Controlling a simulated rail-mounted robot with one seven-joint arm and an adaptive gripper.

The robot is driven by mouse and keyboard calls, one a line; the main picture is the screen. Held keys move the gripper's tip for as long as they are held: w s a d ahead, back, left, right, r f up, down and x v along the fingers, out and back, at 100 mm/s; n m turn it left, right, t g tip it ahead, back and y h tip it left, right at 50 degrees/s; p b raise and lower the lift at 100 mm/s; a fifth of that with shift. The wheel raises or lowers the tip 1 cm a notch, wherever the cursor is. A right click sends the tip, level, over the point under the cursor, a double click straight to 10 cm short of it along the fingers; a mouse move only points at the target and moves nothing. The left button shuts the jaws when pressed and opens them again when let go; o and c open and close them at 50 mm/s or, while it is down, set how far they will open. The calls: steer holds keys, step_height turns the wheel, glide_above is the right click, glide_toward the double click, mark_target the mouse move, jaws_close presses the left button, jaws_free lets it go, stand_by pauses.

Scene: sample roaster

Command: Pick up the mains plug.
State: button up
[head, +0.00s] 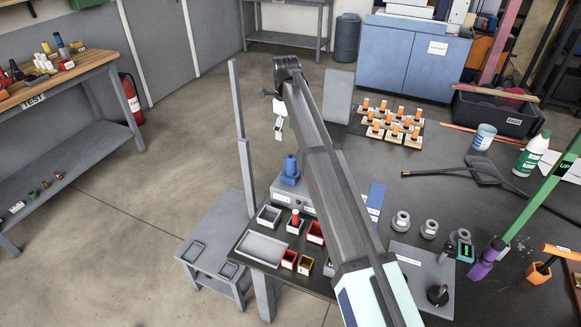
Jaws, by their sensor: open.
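I cannot pick out the mains plug for certain in the head view. A thin black cord-like piece (432,172) lies on the dark table at the right and runs into a black angular shape (484,174); I cannot tell whether a plug is part of it. My arm reaches up across the middle of the picture and hides part of the table behind it. My gripper (279,135) hangs from its far end, above the floor and left of the table's back part. It is small in the picture, open, with nothing visible in it.
The dark table carries small bins (268,216), a blue device (290,170), a board with orange-topped pieces (385,131), metal rings (400,221), a white-green bottle (531,155) and a green upright bar (535,205). A grey post (241,130) stands left of my gripper. Open floor lies further left.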

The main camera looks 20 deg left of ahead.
steer(key=d+r, duration=0.1)
steer(key=p, duration=0.3)
glide_toward(291, 165)
steer(key=shift+m, duration=0.3)
steer(key=f, duration=0.2)
steer(key=w+f, duration=0.1)
steer(key=f, duration=0.1)
steer(key=w+a+f, duration=0.1)
steer(key=f, duration=0.1)
steer(key=shift+w+f, duration=0.15)
steer(key=shift+f, duration=0.1)
steer(key=shift+f+p, duration=0.7)
steer(key=shift+f, duration=1.95)
steer(key=c, duration=1.4)
